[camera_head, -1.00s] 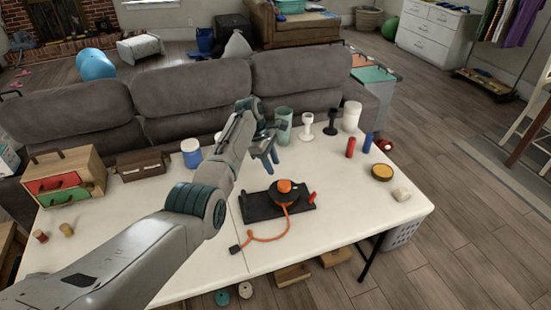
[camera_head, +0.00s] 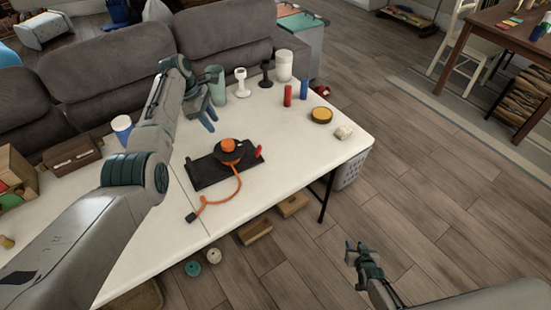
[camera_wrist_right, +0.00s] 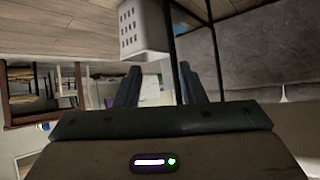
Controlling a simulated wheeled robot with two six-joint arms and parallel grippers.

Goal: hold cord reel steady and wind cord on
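The cord reel (camera_head: 229,152) is a dark disc with an orange top, standing on a black base (camera_head: 205,171) on the white table. A small red handle (camera_head: 259,151) stands at the base's right end. An orange cord (camera_head: 233,190) runs loose from the reel toward the front, ending in a dark plug (camera_head: 191,217) on the table. My left gripper (camera_head: 209,118) is open and empty, above the table behind the reel. My right gripper (camera_head: 352,250) is off the table's front right, over the floor. Its fingers (camera_wrist_right: 158,88) are apart with nothing between them in the right wrist view.
Red (camera_head: 288,95) and blue (camera_head: 304,90) cylinders, a yellow-topped round tin (camera_head: 321,115) and a pale block (camera_head: 343,133) stand on the right of the table. A white basket (camera_head: 352,168) stands below the table's right side. The table front is mostly clear.

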